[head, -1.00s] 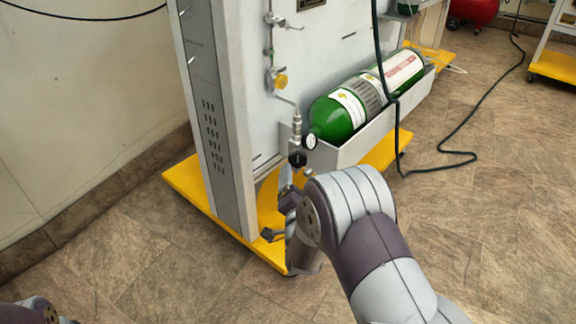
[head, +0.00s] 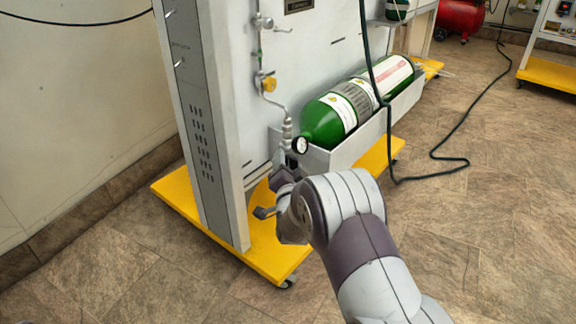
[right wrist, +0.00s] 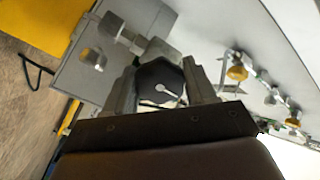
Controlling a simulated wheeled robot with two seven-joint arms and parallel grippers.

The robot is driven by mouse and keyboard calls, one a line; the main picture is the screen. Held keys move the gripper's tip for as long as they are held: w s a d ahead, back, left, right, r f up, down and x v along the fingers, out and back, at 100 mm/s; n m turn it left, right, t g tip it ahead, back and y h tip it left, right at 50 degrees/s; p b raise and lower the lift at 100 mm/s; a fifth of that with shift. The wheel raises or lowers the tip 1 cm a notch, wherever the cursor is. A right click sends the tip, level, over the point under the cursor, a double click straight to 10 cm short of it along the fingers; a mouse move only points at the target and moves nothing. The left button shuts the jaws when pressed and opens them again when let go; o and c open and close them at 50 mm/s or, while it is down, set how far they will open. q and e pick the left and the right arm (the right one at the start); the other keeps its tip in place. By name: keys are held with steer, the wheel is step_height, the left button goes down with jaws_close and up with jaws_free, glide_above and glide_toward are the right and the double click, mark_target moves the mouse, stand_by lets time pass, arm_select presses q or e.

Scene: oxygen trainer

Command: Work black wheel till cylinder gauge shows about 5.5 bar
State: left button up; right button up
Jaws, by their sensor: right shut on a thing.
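The green cylinder (head: 323,122) lies in a grey trough on the stand. Its small round gauge (head: 300,145), white-faced with a dark rim, sits at the valve end; its needle is too small to read. In the right wrist view the black wheel (right wrist: 150,76) is between the two fingers of my right gripper (right wrist: 160,82), which are shut on it. A pale mark or spindle shows on the wheel's face. In the head view my right gripper (head: 283,176) is just below the gauge and hides the wheel. My left gripper is out of view.
A thin pipe with a yellow-knobbed valve (head: 268,84) runs down the panel above the gauge. A dark hose (head: 388,140) hangs in front of the cylinder and trails over the floor. The yellow base (head: 225,240) sticks out below my gripper. The tiled floor in front is free.

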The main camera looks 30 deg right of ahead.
steer(key=n+p, duration=0.2)
steer(key=n, duration=0.1)
steer(key=shift+r, duration=0.15)
steer(key=shift+f+n+p, duration=0.25)
steer(key=shift+n+p, duration=0.1)
steer(key=shift+n, duration=0.35)
steer(key=o, duration=1)
steer(key=shift+a, duration=0.1)
steer(key=p+v, duration=0.5)
steer(key=v, duration=0.7)
steer(key=shift+s, duration=0.4)
